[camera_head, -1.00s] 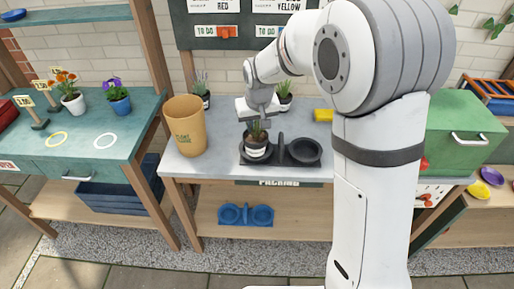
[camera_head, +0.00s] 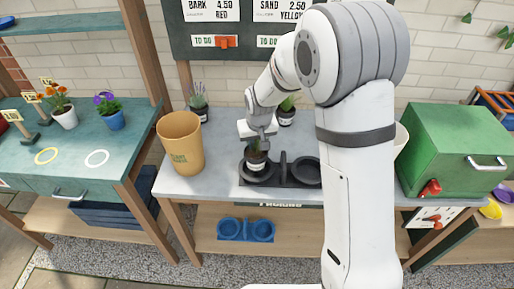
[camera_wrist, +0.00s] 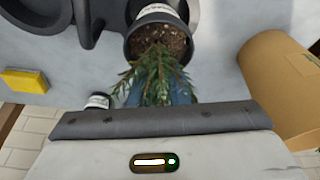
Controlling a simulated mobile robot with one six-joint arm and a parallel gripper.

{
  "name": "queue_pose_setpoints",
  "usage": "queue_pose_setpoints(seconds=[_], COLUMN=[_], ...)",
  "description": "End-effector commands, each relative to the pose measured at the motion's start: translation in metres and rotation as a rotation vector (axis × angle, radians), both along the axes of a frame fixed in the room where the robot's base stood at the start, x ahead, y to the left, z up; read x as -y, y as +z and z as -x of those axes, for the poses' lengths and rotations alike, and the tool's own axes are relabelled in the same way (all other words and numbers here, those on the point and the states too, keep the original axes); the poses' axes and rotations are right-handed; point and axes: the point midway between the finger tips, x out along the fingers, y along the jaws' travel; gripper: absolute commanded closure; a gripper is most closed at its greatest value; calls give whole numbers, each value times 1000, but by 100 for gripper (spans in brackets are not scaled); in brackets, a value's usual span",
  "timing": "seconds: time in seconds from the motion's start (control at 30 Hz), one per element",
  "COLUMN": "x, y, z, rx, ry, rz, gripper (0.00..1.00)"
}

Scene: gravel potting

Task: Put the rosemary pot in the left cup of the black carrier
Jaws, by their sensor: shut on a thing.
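The rosemary pot (camera_head: 256,164) is a dark pot with a white label and a green, needle-leaved plant. My gripper (camera_head: 258,140) is shut on it from above and behind. The black carrier (camera_head: 283,184) lies on the grey table, and the pot is at its left cup. I cannot tell whether the pot's base rests fully in the cup. The right cup (camera_head: 306,172) is empty. In the wrist view the pot (camera_wrist: 160,38) shows soil and leaves, with the carrier (camera_wrist: 45,22) at upper left. The fingertips are largely hidden by the plant.
A tan bin (camera_head: 180,146) stands left of the carrier. A lavender pot (camera_head: 199,104) and another potted plant (camera_head: 287,112) stand behind. A green box (camera_head: 455,150) is at right. A blue carrier (camera_head: 246,231) lies on the lower shelf. A yellow block (camera_wrist: 25,80) lies nearby.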

Motion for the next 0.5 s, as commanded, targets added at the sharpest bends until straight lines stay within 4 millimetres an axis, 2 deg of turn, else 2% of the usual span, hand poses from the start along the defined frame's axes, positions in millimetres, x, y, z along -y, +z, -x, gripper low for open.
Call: queue_pose_setpoints(seconds=[0.1,0.2,0.5], x=[1,1,1], y=[-18,-28,-31], z=[0,0,0], rx=[-4,-2,0], ry=[-1,-1,-2], rz=[1,0,0], gripper=[100,100,100])
